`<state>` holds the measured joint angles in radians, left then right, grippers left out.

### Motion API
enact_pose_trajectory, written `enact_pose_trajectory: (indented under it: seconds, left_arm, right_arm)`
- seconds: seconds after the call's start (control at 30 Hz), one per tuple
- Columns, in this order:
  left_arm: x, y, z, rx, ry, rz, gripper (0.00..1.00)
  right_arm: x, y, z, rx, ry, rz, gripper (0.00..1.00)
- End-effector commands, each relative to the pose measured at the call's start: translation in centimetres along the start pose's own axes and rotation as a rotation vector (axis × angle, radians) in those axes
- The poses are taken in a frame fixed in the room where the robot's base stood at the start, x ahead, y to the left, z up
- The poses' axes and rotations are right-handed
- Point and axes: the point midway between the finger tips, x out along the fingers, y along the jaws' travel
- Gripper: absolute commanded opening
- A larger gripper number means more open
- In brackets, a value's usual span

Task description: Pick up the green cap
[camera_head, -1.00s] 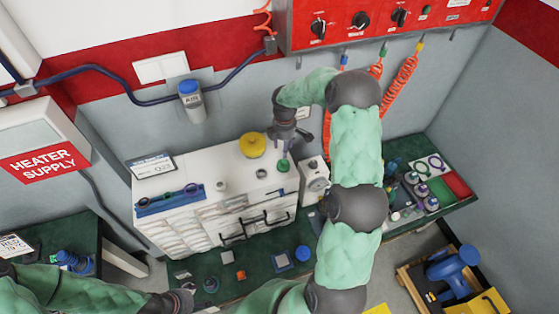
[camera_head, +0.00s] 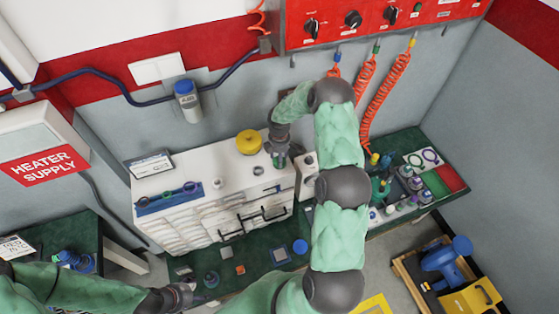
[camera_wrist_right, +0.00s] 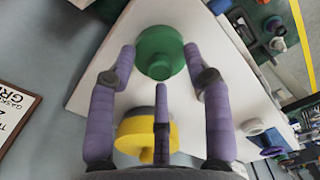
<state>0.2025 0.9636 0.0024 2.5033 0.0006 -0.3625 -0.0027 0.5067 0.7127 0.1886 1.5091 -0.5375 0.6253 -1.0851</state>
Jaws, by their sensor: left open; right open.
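The green cap (camera_wrist_right: 160,52) is a round disc with a narrower stub. It stands on the white cabinet top (camera_wrist_right: 105,85). In the head view the cap (camera_head: 281,163) is partly hidden under my right gripper (camera_head: 278,151). In the right wrist view my right gripper (camera_wrist_right: 160,60) is open, and the cap shows between its spread purple fingertips. Whether a finger touches it I cannot tell. My left gripper (camera_head: 186,296) is open and low at the front, far from the cap.
A yellow round part (camera_head: 249,142) stands left of the cap on the cabinet. Small rings (camera_head: 258,171) and a blue rack (camera_head: 170,199) are also on the top. A red control panel (camera_head: 370,20) hangs above, with orange coiled hoses (camera_head: 385,95).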

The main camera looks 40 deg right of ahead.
Motion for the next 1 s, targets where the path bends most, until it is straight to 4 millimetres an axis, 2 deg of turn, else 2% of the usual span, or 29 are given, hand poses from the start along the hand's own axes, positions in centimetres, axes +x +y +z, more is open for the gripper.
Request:
enact_pose_trajectory:
  seconds: [0.13,0.3,0.77,1.0]
  left_arm:
    - [0.0,0.0,0.0,0.000,0.000,0.000,0.68]
    - [0.0,0.0,0.0,0.000,0.000,0.000,0.68]
    - [0.1,-0.1,0.0,0.000,0.000,0.000,0.68]
    - [1.0,-0.4,0.0,0.000,0.000,0.000,0.68]
  right_arm:
    - [0.0,0.0,0.0,0.000,0.000,0.000,0.50]
    - [0.0,0.0,0.0,0.000,0.000,0.000,0.02]
    - [-0.2,0.0,0.0,0.000,0.000,0.000,0.02]
    - [-1.6,0.1,-0.1,0.000,0.001,0.003,0.02]
